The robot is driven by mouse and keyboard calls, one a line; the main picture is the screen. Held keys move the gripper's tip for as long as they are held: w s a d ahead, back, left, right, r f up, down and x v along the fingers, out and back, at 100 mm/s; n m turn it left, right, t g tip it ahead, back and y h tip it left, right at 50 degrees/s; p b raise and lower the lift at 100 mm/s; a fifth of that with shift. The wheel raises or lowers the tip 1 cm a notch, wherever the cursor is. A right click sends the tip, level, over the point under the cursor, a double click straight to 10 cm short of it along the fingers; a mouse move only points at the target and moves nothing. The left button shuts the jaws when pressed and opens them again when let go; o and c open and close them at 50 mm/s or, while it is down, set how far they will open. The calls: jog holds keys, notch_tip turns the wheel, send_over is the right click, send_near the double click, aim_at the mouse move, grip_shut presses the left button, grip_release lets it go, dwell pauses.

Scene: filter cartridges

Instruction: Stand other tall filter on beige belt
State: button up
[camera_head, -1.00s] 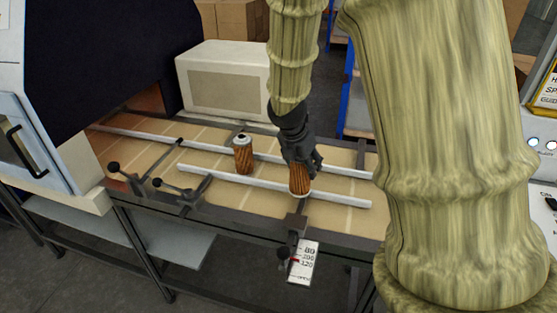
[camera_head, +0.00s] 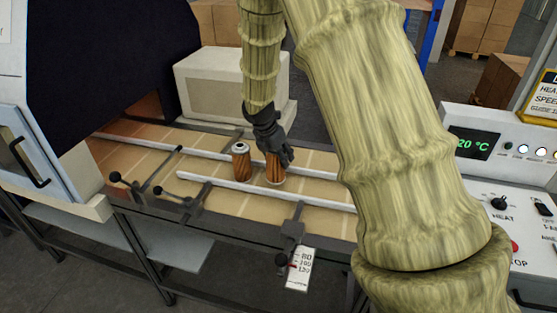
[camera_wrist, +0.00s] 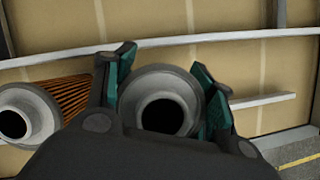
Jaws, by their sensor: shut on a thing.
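My gripper (camera_head: 276,152) is shut on a tall orange-brown pleated filter (camera_head: 275,174), which is upright at the beige belt (camera_head: 220,199) between the two pale rails. I cannot tell whether its base touches the belt. In the wrist view the held filter's grey end cap (camera_wrist: 160,98), with a dark round hole, sits between the teal finger pads. A second tall filter (camera_head: 241,163) stands upright on the belt just left of the held one, with a small gap. It also shows at the left of the wrist view (camera_wrist: 66,96).
Pale guide rails (camera_head: 262,193) run along the belt on both sides of the filters. Black clamp levers (camera_head: 165,183) stand to the left, and a dark tunnel opening lies beyond. A beige box-shaped housing (camera_head: 230,85) is behind the belt. The control panel (camera_head: 505,195) is at the right.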

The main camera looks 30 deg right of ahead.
aim_at(269, 152)
jog(key=shift+f+p, duration=0.3)
jog(key=shift+f, duration=0.9)
jog(key=o, duration=1.1)
jog(key=shift+f, duration=0.1)
jog(key=shift+b+v, duration=0.95)
jog(key=shift+v, duration=5.15)
jog(key=shift+d, duration=0.1)
